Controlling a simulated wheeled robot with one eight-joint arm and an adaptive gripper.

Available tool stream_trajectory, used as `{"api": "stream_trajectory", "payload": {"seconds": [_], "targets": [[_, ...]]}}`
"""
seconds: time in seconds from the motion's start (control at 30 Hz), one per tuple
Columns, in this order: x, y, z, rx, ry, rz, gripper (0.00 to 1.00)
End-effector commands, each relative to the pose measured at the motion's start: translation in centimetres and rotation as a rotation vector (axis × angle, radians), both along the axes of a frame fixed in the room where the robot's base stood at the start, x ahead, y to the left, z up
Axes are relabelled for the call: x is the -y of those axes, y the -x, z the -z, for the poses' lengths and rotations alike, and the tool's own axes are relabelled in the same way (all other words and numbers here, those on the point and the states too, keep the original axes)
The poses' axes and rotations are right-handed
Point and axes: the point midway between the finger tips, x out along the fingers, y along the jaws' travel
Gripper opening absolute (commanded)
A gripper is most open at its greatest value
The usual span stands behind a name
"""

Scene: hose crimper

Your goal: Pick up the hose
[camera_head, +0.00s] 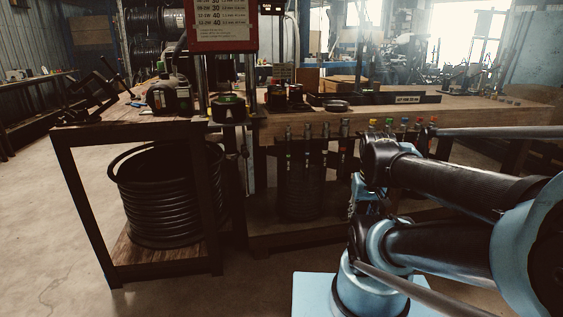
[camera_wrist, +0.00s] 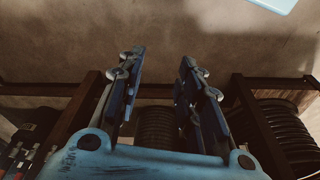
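The task's hose could be one of several short dark hose pieces with metal ends (camera_head: 307,140) hanging upright along the workbench's front edge in the head view, or a coiled black hose; I cannot tell which. A large black coil (camera_head: 165,200) lies on the lower shelf at left. A second, darker coil (camera_head: 300,192) is under the bench. My gripper (camera_wrist: 163,62) shows in the wrist view with its two fingers apart and nothing between them. Ribbed dark coils appear beyond it, one behind the fingers (camera_wrist: 155,125) and one at right (camera_wrist: 285,130). In the head view my arm largely hides the gripper.
A wooden workbench (camera_head: 470,106) spans the back, with a small dark box (camera_head: 308,78) and a shallow dish (camera_head: 336,105) on it. A press with a red-framed sign (camera_head: 222,25) stands at left centre. Concrete floor (camera_head: 60,215) is clear at left.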

Motion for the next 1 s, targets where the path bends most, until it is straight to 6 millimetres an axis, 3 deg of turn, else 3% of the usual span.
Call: {"api": "stream_trajectory", "payload": {"seconds": [0.13,0.2,0.27,0.37,0.57,0.77,1.0], "targets": [[0.0,0.0,0.0,0.000,0.000,0.000,0.33],[0.0,0.0,0.0,0.000,0.000,0.000,0.42],[-0.1,0.6,-0.7,0.012,0.000,-0.002,0.42],[-0.3,-0.3,-2.0,0.019,0.001,-0.011,0.42],[-2.3,-5.3,-7.8,0.046,0.001,-0.054,0.42],[-5.1,-12.0,-14.5,0.082,-0.001,-0.100,0.42],[-9.9,-20.0,-21.4,0.126,-0.009,-0.157,0.42]]}}
